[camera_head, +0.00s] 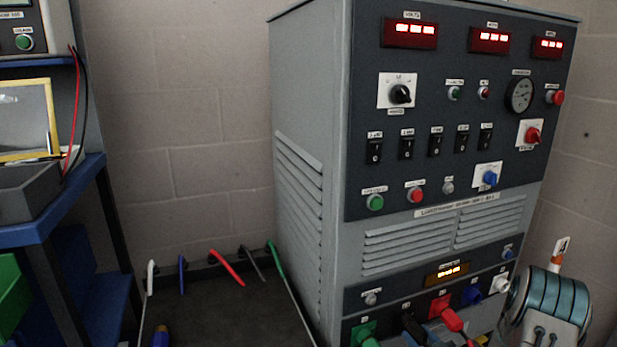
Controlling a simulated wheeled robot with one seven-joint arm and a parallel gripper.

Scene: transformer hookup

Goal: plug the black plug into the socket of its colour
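The socket row runs along the bottom of the grey cabinet. A green socket (362,330), a red socket (438,305), a blue socket (471,295) and a white one (499,283) show there. A black piece (412,328) sits between green and red; I cannot tell whether it is the black plug, its socket or both together. A red plug (452,319) is at the red socket, and a green plug (370,343) is at the green one, cut by the picture's bottom edge. I cannot make out my gripper in this view.
A teal-banded body (560,297) stands right of the sockets. A blue shelf (75,200) is at far left.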

